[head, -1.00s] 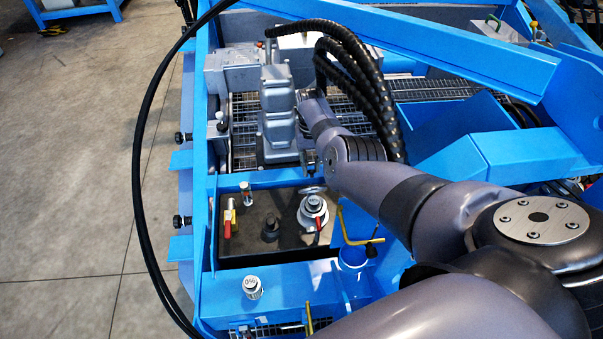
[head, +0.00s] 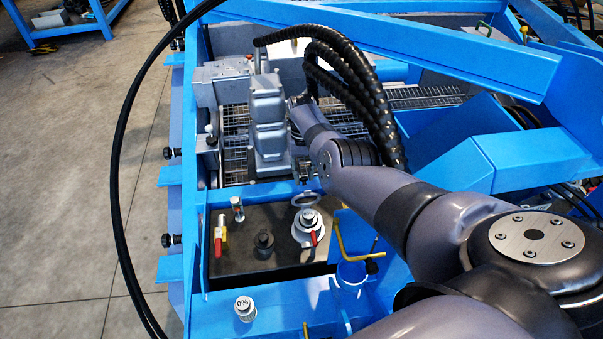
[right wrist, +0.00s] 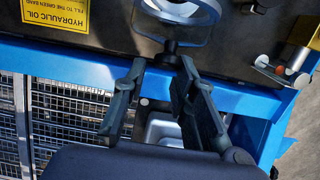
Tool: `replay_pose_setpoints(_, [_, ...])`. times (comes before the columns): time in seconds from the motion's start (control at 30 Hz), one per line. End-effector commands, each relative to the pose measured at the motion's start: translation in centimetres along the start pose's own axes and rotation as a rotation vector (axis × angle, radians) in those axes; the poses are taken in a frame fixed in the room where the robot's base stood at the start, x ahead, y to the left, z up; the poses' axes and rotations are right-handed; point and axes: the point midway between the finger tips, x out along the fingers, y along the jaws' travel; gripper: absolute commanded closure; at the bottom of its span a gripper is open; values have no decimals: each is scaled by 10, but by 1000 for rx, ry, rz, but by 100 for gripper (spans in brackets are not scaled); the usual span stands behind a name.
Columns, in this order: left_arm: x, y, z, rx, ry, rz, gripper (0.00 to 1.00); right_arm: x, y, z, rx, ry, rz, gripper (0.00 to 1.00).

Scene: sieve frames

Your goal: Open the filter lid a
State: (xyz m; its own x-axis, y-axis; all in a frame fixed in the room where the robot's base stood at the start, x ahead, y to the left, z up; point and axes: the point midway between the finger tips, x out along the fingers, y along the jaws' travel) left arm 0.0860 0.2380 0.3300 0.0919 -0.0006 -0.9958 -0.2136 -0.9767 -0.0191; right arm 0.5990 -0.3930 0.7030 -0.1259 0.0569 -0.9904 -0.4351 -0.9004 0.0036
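The filter lid (head: 306,199), a round pale ring with a dark centre, stands tilted up behind the silver filler neck (head: 308,221) with a red tag on the black tank. My left gripper is out of view.
A yellow bent rod (head: 345,240) stands right of the filler neck. A red-handled valve (head: 219,240) and a black cap (head: 264,241) are left of it. A grey motor block (head: 268,125) and black hoses (head: 350,80) stand behind. Blue frame beams surround the tank.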

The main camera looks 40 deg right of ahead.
Motion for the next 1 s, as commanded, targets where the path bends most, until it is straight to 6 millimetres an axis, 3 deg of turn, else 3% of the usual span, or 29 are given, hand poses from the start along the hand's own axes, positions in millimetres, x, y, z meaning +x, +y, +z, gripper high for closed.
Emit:
replay_pose_setpoints(0.23, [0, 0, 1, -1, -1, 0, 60, -1, -1, 0, 0, 1, -1, 59])
replay_pose_setpoints(0.63, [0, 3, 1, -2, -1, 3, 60, -8, -2, -1, -1, 4, -3, 59])
replay_pose_setpoints(0.83, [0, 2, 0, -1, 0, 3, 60, -34, -2, -1, 0, 5, -4, 59])
replay_pose_setpoints(1.0, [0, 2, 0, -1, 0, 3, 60, -75, -1, -2, 0, 7, -4, 59])
